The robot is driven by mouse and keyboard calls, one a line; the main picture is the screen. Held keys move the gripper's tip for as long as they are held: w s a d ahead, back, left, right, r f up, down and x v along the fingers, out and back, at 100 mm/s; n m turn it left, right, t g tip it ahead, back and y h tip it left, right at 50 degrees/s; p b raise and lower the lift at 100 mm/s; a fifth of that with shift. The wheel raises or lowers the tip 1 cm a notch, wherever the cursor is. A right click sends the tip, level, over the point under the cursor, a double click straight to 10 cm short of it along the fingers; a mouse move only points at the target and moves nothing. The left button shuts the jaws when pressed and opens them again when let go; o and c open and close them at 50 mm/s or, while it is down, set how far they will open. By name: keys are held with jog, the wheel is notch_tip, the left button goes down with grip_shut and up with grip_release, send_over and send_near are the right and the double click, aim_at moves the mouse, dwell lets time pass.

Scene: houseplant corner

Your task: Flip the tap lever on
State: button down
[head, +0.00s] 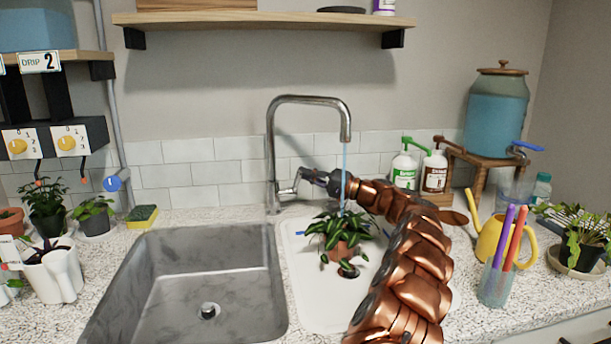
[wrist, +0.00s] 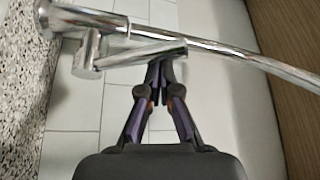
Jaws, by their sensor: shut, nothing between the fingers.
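The chrome tap (head: 271,150) stands behind the sinks, its spout arching right over the white basin. Its lever (head: 287,190) sticks out to the right low on the tap body. In the wrist view the lever (wrist: 140,55) runs across just beyond my fingers. My gripper (head: 301,175) is shut and empty, its fingertips at the lever's free end. The fingertips (wrist: 160,68) appear to touch the lever or nearly so. A thin pale blue stream of water (head: 345,165) comes down from the spout toward a potted plant (head: 340,248) in the white basin.
The steel sink (head: 190,285) is empty. A shelf (head: 265,20) hangs above the tap. A sponge (head: 142,216) lies left of the sink.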

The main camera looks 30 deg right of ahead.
jog(key=v, duration=0.7)
jog(key=shift+s+d, duration=0.15)
dwell(0.3)
